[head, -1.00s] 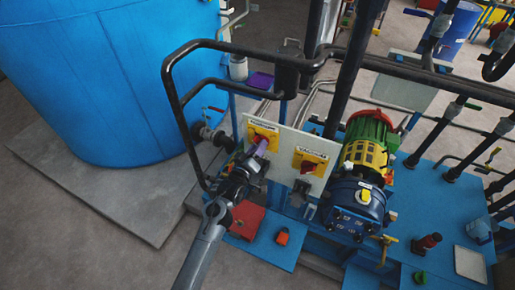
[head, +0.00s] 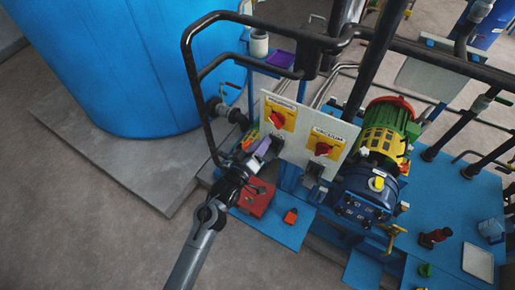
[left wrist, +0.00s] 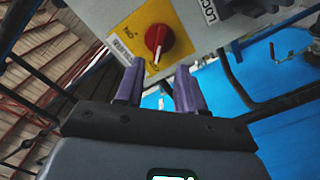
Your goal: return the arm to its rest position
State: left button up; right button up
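My left arm comes in from the bottom of the head view. Its gripper (head: 260,148) is just below and in front of the white switch panel (head: 300,135). In the left wrist view the two purple fingers (left wrist: 158,88) stand apart with nothing between them. A red knob on a yellow plate (left wrist: 158,42) is beyond the fingertips, apart from them. In the head view this is the left red knob (head: 277,118). A second red knob (head: 323,149), on a plate marked VACUUM, is to its right. My right gripper is not in view.
A black pipe rail (head: 190,70) curves up close left of the gripper. A big blue tank (head: 120,70) stands behind left. A pump with a green and yellow motor (head: 385,130) is right of the panel. A red box (head: 256,198) lies below. The floor at lower left is clear.

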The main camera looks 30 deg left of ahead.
pick_arm(q)
jog(key=shift+s, duration=0.7)
